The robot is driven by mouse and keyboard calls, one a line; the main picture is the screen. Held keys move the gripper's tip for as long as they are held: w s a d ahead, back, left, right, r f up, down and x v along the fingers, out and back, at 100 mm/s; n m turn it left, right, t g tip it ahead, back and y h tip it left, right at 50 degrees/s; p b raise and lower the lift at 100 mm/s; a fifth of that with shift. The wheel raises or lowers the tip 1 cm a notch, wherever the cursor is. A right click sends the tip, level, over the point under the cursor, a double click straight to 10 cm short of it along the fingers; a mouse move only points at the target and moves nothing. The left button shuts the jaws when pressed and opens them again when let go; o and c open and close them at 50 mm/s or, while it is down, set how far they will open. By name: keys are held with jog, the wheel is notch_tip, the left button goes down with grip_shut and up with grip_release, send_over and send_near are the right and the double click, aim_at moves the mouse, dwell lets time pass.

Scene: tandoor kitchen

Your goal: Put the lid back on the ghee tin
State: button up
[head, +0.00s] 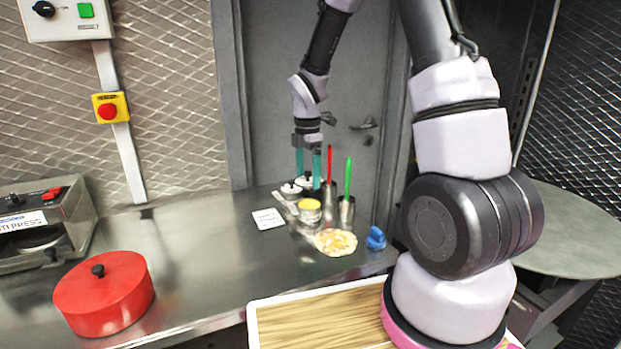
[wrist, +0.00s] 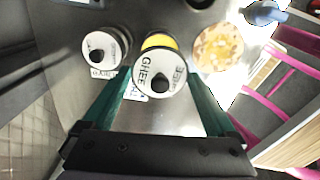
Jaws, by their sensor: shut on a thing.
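My gripper (head: 308,180), with two teal fingers, is shut on the white lid (wrist: 150,70) marked GHEE, which has a black knob. The lid (head: 303,186) is held above the counter between the fingers. The open ghee tin (head: 310,205) stands on the counter with yellow ghee showing at its top. In the wrist view the lid hides most of the tin, and a yellow strip of the ghee tin (wrist: 160,40) shows past the lid's upper edge. The height gap between lid and tin is hard to judge.
A lidded tin (head: 290,191) stands left of the ghee tin, also in the wrist view (wrist: 103,47). Nearby are a flatbread (head: 336,242), a blue object (head: 376,238), a white card (head: 268,219), and metal holders with a red handle (head: 330,165) and green handle (head: 348,178). A red pot (head: 104,295) stands left.

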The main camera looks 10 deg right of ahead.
aim_at(310, 180)
jog(key=shift+w+d+f, duration=0.1)
jog(key=shift+f, duration=0.05)
jog(key=shift+d+f, duration=0.2)
jog(key=shift+f, duration=2.75)
jog(key=shift+f, duration=0.15)
jog(key=shift+a, duration=0.1)
jog(key=o, duration=1)
jog(key=shift+r, duration=3.5)
